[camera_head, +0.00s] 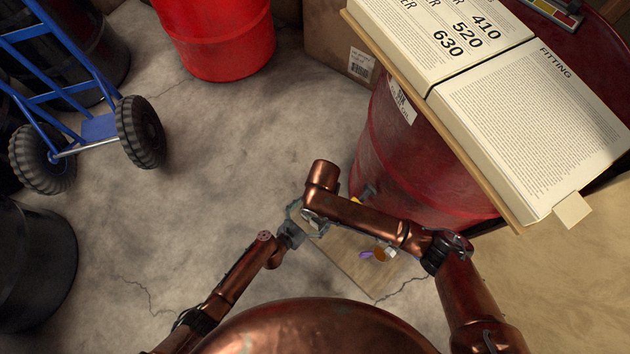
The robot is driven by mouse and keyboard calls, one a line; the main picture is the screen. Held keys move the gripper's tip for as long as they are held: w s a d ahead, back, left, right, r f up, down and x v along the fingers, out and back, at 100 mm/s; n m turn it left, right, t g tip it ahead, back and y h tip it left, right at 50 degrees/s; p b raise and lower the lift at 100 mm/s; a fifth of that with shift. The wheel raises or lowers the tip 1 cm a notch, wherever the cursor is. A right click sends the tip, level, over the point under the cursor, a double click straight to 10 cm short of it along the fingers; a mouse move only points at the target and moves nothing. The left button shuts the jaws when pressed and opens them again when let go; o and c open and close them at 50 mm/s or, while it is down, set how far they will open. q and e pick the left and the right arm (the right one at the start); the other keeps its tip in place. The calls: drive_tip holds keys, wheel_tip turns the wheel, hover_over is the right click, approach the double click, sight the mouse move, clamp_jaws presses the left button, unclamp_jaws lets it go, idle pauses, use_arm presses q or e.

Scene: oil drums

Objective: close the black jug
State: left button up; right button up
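I see no black jug that I can make out in the head view. My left arm comes in from the lower left, and its grey gripper (292,234) is near the middle of the picture, small and partly overlapped by my other arm. My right arm comes in from the lower right and bends across toward the middle. Its gripper cannot be made out clearly among the copper links. I cannot tell whether either gripper is open or shut, and I see nothing held.
A bright red drum (220,40), a cardboard box (335,40), a blue hand truck (97,127) and a black drum (35,265) stand around. A flat board (345,262) lies below my arms. Floor at centre left is clear.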

use_arm(q)
drive_tip(key=c, duration=1.6)
use_arm(e)
drive_tip(key=f, duration=0.4)
drive_tip(key=shift+s+f, duration=0.15)
drive_tip(key=shift+s, duration=0.05)
drive_tip(key=shift+f, duration=0.4)
drive_tip(key=shift+f, duration=0.85)
drive_tip(key=shift+f, duration=0.6)
